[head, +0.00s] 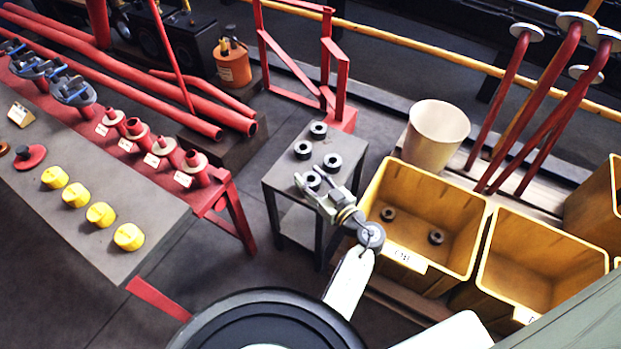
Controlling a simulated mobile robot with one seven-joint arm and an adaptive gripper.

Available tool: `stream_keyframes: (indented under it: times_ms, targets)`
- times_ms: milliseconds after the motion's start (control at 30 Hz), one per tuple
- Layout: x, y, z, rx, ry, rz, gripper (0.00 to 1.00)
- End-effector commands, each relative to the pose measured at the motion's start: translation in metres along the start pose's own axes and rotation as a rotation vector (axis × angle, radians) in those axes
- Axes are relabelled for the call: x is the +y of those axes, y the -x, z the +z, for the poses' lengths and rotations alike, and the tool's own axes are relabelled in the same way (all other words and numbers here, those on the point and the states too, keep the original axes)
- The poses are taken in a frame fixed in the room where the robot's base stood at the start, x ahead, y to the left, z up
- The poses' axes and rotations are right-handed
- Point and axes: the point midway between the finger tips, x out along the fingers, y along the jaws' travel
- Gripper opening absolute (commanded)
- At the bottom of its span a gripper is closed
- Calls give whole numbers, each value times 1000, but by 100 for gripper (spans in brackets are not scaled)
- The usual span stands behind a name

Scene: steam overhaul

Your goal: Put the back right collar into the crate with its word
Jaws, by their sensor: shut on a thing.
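Dark ring-shaped collars are on a small grey stand (281,178). One collar (318,130) is at its far edge, one (302,149) is left of middle and one (332,162) is right of middle. My gripper (311,180) is shut on another collar (313,181) at the stand's near side; whether this collar still touches the top is unclear. A yellow crate (478,246) right of the stand has a white label (404,258), its word too small to read surely. Two collars (388,214) (436,237) lie in it. A second yellow crate (552,240) looks empty, its label partly hidden.
A cream bin (437,130) stands behind the first crate. Red levers (540,110) rise behind the crates, and another yellow crate (592,205) is at the right edge. A bench (95,225) with yellow caps (129,236) is at left. Bare floor separates bench and stand.

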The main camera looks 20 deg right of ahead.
Motion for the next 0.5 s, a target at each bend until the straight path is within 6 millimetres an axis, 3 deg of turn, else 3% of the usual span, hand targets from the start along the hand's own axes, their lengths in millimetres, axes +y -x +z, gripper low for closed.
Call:
stream_keyframes:
  times_ms: [33, 67, 333, 500]
  targets:
    - [0, 0, 0, 2, 0, 0, 0]
    - [0, 0, 2, 0, 0, 0, 43]
    - [0, 0, 2, 0, 0, 0, 61]
    - [0, 0, 2, 0, 0, 0, 62]
